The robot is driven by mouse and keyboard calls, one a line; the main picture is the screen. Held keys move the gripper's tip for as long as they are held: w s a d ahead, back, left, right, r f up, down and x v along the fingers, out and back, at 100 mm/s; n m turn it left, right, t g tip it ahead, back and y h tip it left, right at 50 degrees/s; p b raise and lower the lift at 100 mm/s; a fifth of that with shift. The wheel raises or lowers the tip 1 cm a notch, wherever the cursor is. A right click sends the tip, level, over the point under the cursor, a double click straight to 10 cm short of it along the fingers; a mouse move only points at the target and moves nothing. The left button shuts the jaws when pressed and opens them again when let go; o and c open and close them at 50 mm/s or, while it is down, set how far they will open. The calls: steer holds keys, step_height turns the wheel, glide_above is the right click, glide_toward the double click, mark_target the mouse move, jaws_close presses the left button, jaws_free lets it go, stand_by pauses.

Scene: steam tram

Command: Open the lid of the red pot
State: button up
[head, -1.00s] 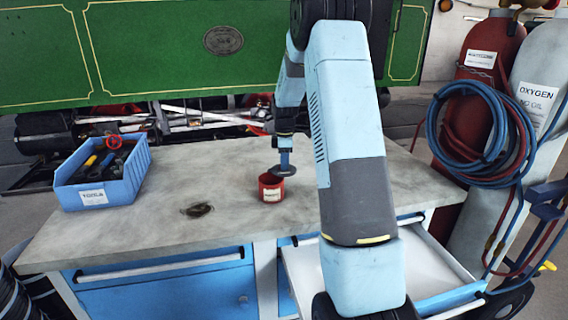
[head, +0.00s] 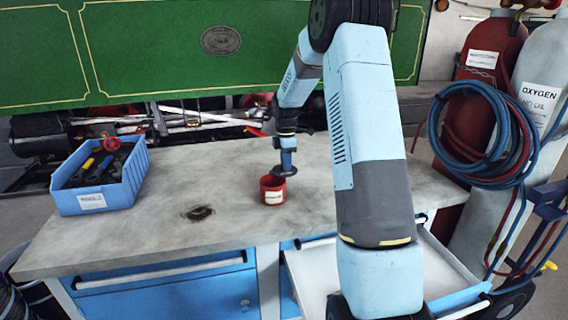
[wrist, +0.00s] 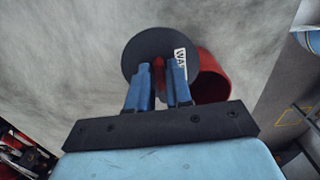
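The red pot (head: 272,194) stands upright on the workbench in the head view, with a white label on its side. It also shows in the wrist view (wrist: 212,82), partly behind the lid and fingers. Its dark round lid (head: 285,172) is apart from the pot, just above it and offset to the right in the head view. In the wrist view the lid (wrist: 143,42) is a dark disc at my fingertips. My gripper (wrist: 160,72) has its blue fingers either side of the lid's small red knob and appears shut on it. In the head view my gripper (head: 287,160) points down above the pot.
A blue bin (head: 128,185) of tools stands at the bench's left. A small dark object (head: 200,212) lies on the grey benchtop (head: 150,225). A drawer (head: 440,270) below is pulled open. Gas cylinders (head: 475,100) with coiled hoses stand at the right. Bare benchtop surrounds the pot.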

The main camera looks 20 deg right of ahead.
steer(key=o, duration=0.3)
step_height(320, 180, up, 14)
steer(key=shift+f, duration=0.15)
stand_by(0.5)
stand_by(0.4)
